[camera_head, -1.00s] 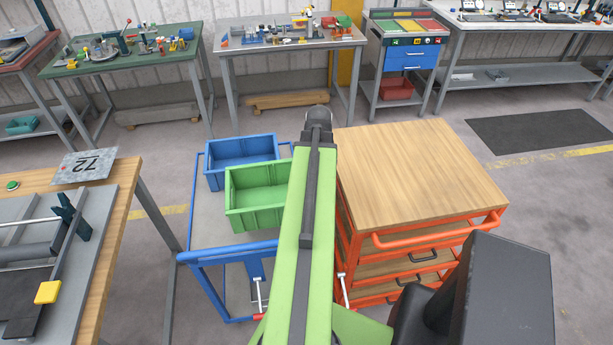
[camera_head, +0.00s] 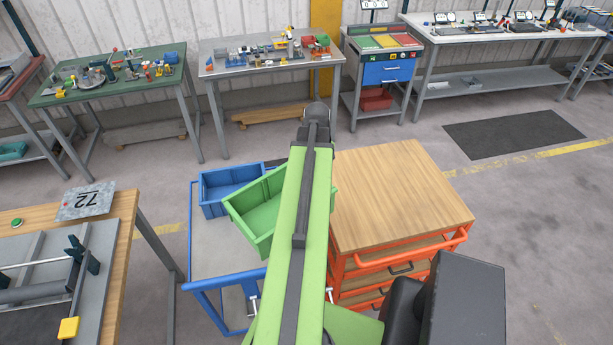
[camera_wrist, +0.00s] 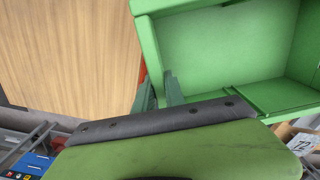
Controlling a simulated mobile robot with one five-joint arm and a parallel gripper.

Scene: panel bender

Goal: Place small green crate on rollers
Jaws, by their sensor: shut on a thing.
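The small green crate (camera_head: 262,222) is empty and shows left of my arm in the head view, above the blue trolley. It sits askew to the blue crate and overlaps its right side in the picture; the gap beneath it is hard to judge. In the wrist view the green crate (camera_wrist: 230,55) fills the upper right. My gripper (camera_wrist: 160,88) is shut on its wall edge. My arm hides the gripper in the head view. A dark roller-like cylinder (camera_head: 40,290) lies in a grey frame on the wooden bench at the left.
A blue crate (camera_head: 232,180) stands on the blue trolley (camera_head: 215,262). An orange wood-topped drawer cabinet (camera_head: 395,195) is close on the right. The wooden bench (camera_head: 150,200) carries a "72" plate (camera_head: 86,201). Open floor lies between bench and trolley.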

